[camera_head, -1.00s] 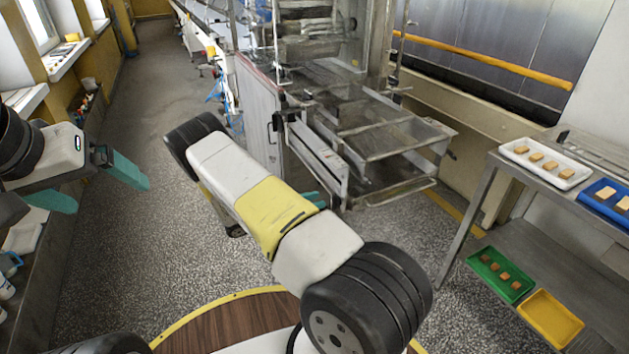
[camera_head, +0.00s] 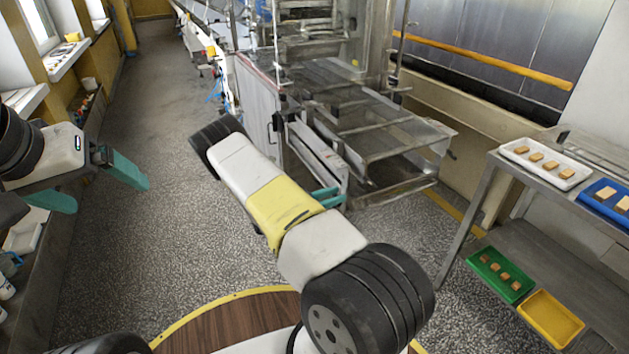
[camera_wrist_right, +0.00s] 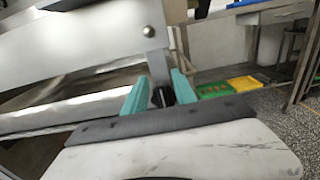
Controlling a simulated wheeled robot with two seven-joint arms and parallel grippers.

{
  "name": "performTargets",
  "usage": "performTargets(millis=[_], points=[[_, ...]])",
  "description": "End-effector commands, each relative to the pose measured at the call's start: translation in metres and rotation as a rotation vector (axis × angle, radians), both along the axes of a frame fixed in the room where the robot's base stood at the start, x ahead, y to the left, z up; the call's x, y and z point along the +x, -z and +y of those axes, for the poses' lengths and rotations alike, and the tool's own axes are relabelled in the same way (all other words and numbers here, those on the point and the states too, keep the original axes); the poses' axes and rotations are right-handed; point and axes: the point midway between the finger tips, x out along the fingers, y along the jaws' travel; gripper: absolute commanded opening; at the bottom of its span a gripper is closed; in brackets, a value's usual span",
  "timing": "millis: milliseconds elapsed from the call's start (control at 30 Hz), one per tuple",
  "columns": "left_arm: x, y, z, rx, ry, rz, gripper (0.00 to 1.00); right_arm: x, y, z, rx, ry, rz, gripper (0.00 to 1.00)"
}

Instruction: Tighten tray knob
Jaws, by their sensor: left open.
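The tray knob (camera_wrist_right: 162,96) is small and black, below a metal bracket with a round bolt in the right wrist view. The teal fingers of my right gripper (camera_wrist_right: 161,84) stand on both sides of it. Whether they press on it is not clear. In the head view my right gripper (camera_head: 327,197) is at the near end of the machine's tray frame (camera_head: 385,150), and the arm hides the knob. My left gripper (camera_head: 110,195) is open and empty at the left, far from the machine.
A metal rack at the right holds a white tray (camera_head: 545,163) and a blue tray (camera_head: 606,197) above, with a green tray (camera_head: 500,275) and a yellow tray (camera_head: 550,318) below. A bench with bottles runs along the left. The speckled floor between is clear.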

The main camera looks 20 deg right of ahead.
Motion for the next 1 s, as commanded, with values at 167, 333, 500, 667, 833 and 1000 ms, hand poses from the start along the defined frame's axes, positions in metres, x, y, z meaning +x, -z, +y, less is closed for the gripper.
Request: performTargets(millis=[167, 333, 500, 667, 833, 1000], points=[[0.0, 0.0, 0.0, 0.0, 0.0, 0.0, 0.94, 0.0, -0.0002, 0.0002, 0.0, 0.0, 0.0, 0.07], [0.0, 0.0, 0.0, 0.0, 0.0, 0.0, 0.94, -0.0001, 0.0007, 0.0004, 0.002, 0.0, 0.0, 0.0], [0.0, 0.0, 0.0, 0.0, 0.0, 0.0, 0.94, -0.0004, 0.0024, 0.001, 0.006, -0.001, 0.0, 0.0], [0.0, 0.0, 0.0, 0.0, 0.0, 0.0, 0.94, -0.0014, 0.0036, 0.0013, 0.011, -0.001, -0.019, 0.0], [0.0, 0.0, 0.0, 0.0, 0.0, 0.0, 0.94, -0.0039, 0.0043, 0.0018, 0.015, 0.0, -0.084, 0.0], [0.0, 0.0, 0.0, 0.0, 0.0, 0.0, 0.94, -0.0072, 0.0052, 0.002, 0.025, -0.001, -0.204, 0.0]])
